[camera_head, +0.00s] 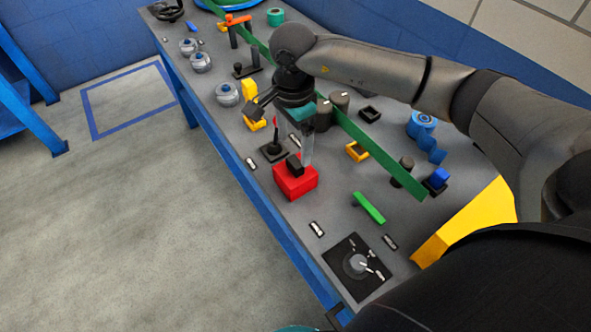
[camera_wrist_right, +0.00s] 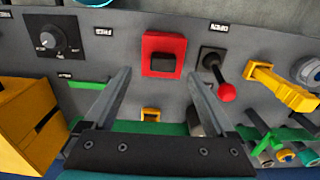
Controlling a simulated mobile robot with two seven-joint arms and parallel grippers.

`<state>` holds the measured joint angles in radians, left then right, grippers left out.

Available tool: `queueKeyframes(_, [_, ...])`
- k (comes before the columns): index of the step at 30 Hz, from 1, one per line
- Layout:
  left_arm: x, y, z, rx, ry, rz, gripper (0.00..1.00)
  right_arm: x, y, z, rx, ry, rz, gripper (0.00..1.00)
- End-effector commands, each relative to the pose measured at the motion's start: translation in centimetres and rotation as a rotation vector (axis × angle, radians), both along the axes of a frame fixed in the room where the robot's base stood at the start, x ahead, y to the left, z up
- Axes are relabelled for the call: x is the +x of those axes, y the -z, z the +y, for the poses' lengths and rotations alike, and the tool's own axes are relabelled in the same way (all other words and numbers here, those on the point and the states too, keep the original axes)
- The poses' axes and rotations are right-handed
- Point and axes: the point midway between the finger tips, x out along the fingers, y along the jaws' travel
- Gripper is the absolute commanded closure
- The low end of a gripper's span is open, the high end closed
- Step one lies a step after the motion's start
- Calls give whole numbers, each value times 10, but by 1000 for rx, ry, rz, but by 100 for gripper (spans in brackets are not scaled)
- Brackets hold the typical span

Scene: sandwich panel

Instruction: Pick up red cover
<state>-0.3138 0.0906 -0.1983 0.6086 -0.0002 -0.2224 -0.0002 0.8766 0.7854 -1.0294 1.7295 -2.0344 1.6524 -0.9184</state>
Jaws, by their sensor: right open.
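The red cover (camera_head: 297,183) is a red block with a black piece on it, on the grey panel table near its left edge. In the right wrist view the red cover (camera_wrist_right: 150,46) is a red square frame around a black centre, upper middle. My right gripper (camera_head: 304,150) is just above and behind it in the head view; one pale finger shows clearly and the other is hard to make out. In the wrist view the right gripper (camera_wrist_right: 159,75) is open, its fingers spread and empty below the red cover. My left gripper is not in view.
A black joystick with a red ball (camera_wrist_right: 227,92) stands close beside the red cover. A black dial (camera_head: 355,263), a green bar (camera_head: 368,207), a yellow handle (camera_wrist_right: 280,88) and a long green strip (camera_head: 385,163) are nearby. A yellow block (camera_head: 465,222) stands at the right.

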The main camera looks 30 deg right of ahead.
Motion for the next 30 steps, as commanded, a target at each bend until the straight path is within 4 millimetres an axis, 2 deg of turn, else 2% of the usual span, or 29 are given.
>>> queueKeyframes(3, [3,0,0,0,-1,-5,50,0,18,0,1,2,2,10])
queueKeyframes(11, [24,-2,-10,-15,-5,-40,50,1,36,-2,1,2,2,10])
queueKeyframes(18, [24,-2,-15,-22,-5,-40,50,5,71,-5,2,1,1,10])
queueKeyframes(22, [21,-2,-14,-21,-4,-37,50,5,78,-5,1,1,0,10])
queueKeyframes(28, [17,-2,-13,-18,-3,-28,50,5,78,-5,1,1,-1,10])
queueKeyframes(30, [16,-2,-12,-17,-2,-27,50,5,78,-5,1,1,-1,17])
